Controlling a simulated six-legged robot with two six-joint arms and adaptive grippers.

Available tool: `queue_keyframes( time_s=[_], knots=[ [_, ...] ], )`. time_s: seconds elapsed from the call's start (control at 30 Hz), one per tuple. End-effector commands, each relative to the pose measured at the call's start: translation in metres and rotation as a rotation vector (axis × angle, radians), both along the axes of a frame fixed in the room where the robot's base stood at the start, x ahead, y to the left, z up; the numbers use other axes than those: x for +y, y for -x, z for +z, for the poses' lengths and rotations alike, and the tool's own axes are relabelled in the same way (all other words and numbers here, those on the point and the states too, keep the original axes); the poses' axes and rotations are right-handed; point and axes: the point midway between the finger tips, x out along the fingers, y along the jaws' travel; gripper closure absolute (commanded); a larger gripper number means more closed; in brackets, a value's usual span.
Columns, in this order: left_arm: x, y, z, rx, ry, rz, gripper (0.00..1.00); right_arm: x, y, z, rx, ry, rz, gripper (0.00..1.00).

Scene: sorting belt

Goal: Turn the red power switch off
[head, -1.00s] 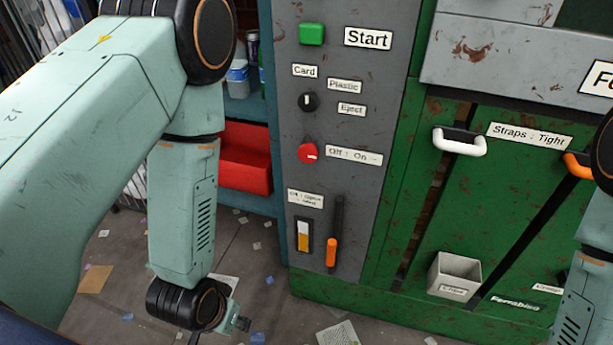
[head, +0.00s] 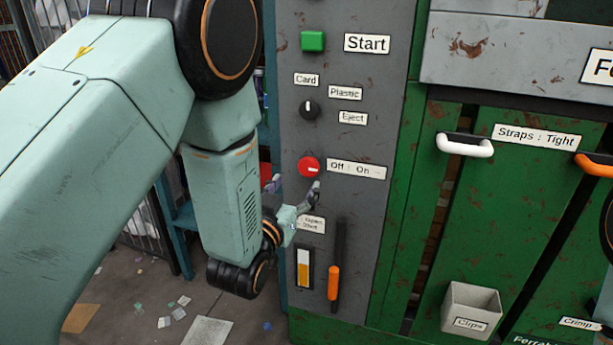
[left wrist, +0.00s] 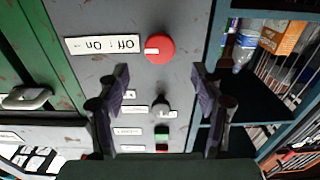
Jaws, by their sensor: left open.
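The red power switch (head: 309,167) is a round knob on the grey panel, left of the "Off : On" label (head: 356,170). Its pale mark points right, toward the label. In the left wrist view, which is upside down, the knob (left wrist: 159,48) lies beyond the fingertips, its mark pointing left toward the label (left wrist: 101,44). My left gripper (head: 295,188) is open and empty, just below and left of the knob. It also shows in the left wrist view (left wrist: 160,75), its fingers apart on either side of the picture. The knob is not between the fingers. My right gripper is out of sight.
A black selector knob (head: 309,109) and a green Start button (head: 313,41) are above the switch. An orange-handled lever (head: 334,282) is below. A white strap handle (head: 465,145) and a clips box (head: 471,308) are at right. A blue shelf stands left of the panel.

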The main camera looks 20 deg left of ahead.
Motion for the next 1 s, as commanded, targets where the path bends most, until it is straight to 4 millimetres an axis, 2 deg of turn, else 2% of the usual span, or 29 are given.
queue_keyframes(
  time_s=[0.3, 0.5, 0.87, 1.0],
  knots=[
    [0.000, -0.048, -0.002, -0.001, 0.001, 0.001, 0.34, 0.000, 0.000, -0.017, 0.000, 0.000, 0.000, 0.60],
    [-0.002, -0.068, -0.002, 0.003, 0.001, 0.001, 0.34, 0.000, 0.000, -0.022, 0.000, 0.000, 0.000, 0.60],
    [-0.004, -0.071, -0.001, 0.005, 0.000, 0.000, 0.34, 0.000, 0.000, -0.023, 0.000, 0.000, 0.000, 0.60],
    [-0.004, -0.071, -0.001, 0.005, 0.000, 0.000, 0.45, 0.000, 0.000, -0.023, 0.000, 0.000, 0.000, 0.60]
  ],
)
